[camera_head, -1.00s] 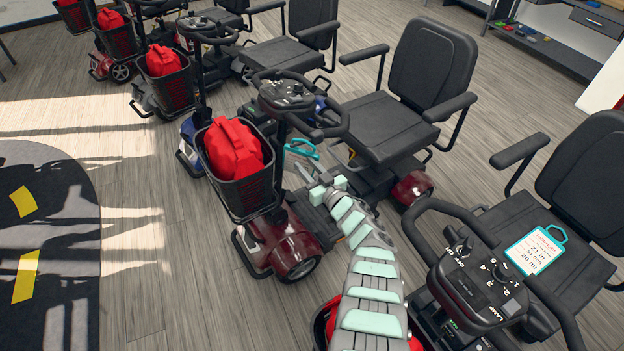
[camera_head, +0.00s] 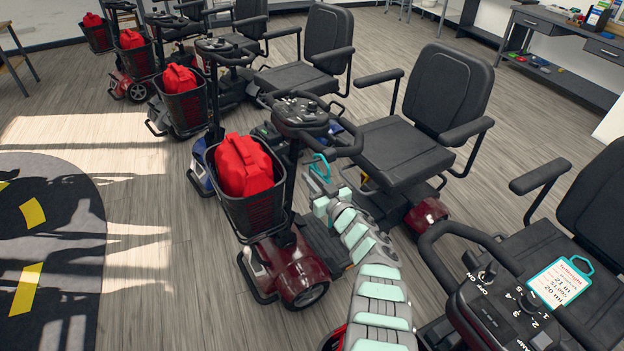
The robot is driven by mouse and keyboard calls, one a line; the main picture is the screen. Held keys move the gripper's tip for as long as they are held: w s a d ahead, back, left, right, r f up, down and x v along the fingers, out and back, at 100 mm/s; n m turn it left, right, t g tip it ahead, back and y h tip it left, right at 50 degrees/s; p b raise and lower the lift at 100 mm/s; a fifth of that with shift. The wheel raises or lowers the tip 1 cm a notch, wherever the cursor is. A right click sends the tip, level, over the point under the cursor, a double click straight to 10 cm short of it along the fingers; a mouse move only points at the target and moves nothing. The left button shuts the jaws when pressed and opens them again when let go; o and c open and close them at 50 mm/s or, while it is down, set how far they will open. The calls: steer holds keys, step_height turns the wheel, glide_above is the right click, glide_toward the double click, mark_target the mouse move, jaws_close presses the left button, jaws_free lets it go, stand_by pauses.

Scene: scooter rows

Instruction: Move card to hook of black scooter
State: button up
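A teal-framed card (camera_head: 561,284) with printed text is at the nearest scooter's control panel (camera_head: 508,312), at the lower right. A second teal piece, like a card's loop (camera_head: 320,167), shows beside the tiller of the dark red scooter (camera_head: 292,265); its lower part is unclear. My gripper (camera_head: 318,187) is just below this loop, at the end of my grey and mint arm. Its fingers are small and partly hidden, so I cannot tell whether they hold it. The hook of a black scooter cannot be made out; a dark scooter (camera_head: 165,112) stands farther back.
Several scooters stand in a diagonal row, with black seats (camera_head: 392,152) and baskets holding red bags (camera_head: 243,165). The red scooter's handlebar (camera_head: 332,140) and basket are close to my arm. Open wooden floor (camera_head: 150,270) lies to the left, by a dark mat (camera_head: 60,250).

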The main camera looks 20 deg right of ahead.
jaws_close()
stand_by(0.3)
steer(key=shift+c, duration=1.2)
jaws_free()
steer(key=o, duration=0.7)
steer(key=shift+c, duration=0.2)
steer(key=s+d+p, duration=0.1)
steer(key=s+p, duration=0.6)
steer(key=p, duration=0.1)
steer(key=shift+s+d+p, duration=0.15)
steer(key=shift+s+p, duration=0.05)
steer(key=shift+p, duration=0.15)
